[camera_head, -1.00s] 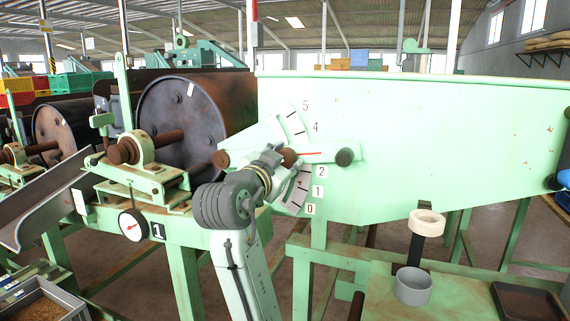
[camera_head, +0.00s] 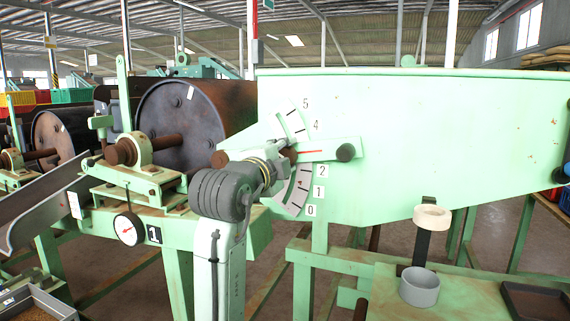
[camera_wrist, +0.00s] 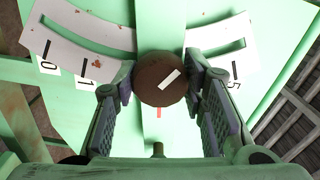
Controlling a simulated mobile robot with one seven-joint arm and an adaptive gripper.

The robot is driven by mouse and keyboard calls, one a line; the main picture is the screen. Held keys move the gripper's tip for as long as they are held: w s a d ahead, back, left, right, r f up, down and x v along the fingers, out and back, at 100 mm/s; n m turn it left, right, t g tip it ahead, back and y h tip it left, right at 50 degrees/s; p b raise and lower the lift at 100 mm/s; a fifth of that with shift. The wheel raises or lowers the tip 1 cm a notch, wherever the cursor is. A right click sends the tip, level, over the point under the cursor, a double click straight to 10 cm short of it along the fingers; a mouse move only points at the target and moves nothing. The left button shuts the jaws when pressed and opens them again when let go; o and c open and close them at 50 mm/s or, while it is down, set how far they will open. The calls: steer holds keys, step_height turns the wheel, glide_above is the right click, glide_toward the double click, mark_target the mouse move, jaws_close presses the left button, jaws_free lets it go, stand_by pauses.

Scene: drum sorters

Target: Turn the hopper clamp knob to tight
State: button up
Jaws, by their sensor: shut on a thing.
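The clamp knob (camera_wrist: 161,78) is a round brown cap with a white bar mark slanting up to the right in the wrist view. My gripper (camera_wrist: 161,86) has one finger on each side of the knob, closed on it. In the head view my gripper (camera_head: 283,158) is at the pale green lever (camera_head: 325,151) on the hopper's side and hides most of the knob. The hopper (camera_head: 420,130) is a large pale green box. Words for tight or loose are not readable.
A white slotted scale (camera_head: 293,192) numbered 0 to 5 curves behind the lever. A dark drum (camera_head: 180,125) stands to the left. A grey cup (camera_head: 419,286) sits on a green stand at lower right.

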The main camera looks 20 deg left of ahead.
steer(key=m+b, duration=0.1)
steer(key=m, duration=0.2)
steer(key=shift+f+m, duration=0.1)
steer(key=shift+m, duration=0.3)
steer(key=shift+m+b, duration=0.7)
steer(key=shift+m, duration=1.1)
steer(key=shift+d, duration=0.1)
steer(key=o, duration=1.2)
steer(key=s, duration=1.2)
steer(key=shift+a, duration=0.25)
